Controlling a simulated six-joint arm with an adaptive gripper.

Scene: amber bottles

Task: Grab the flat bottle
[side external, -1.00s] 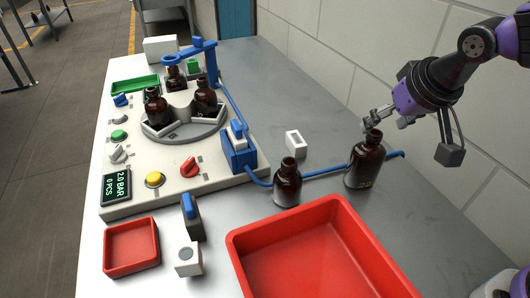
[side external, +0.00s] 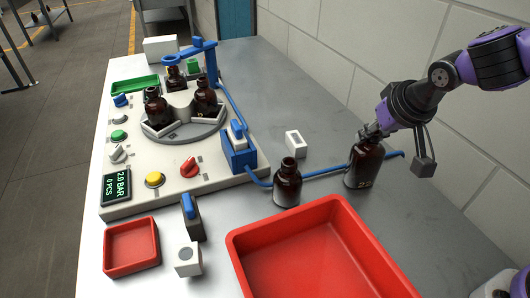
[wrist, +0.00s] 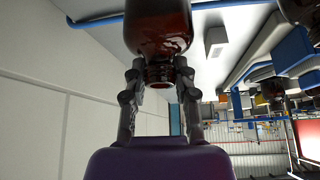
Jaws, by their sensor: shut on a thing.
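The amber bottle at the right (side external: 365,167) stands upright on the grey table near the wall, beside the blue hose. My gripper (side external: 372,134) comes in from the upper right and is shut on this bottle's neck. In the wrist view the bottle (wrist: 158,30) hangs at the top of the picture, with its neck between the two fingers of my gripper (wrist: 159,75). A second, smaller amber bottle (side external: 287,184) stands to the left, apart from my gripper. The fingers and my wrist hide the held bottle's mouth in the side view.
A large red tray (side external: 240,240) lies in front. A white machine panel (side external: 135,205) with a turntable holding several amber bottles (side external: 205,97) stands at left. A small white block (side external: 295,143) and a blue hose (side external: 325,170) lie near the bottles. The wall is close behind.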

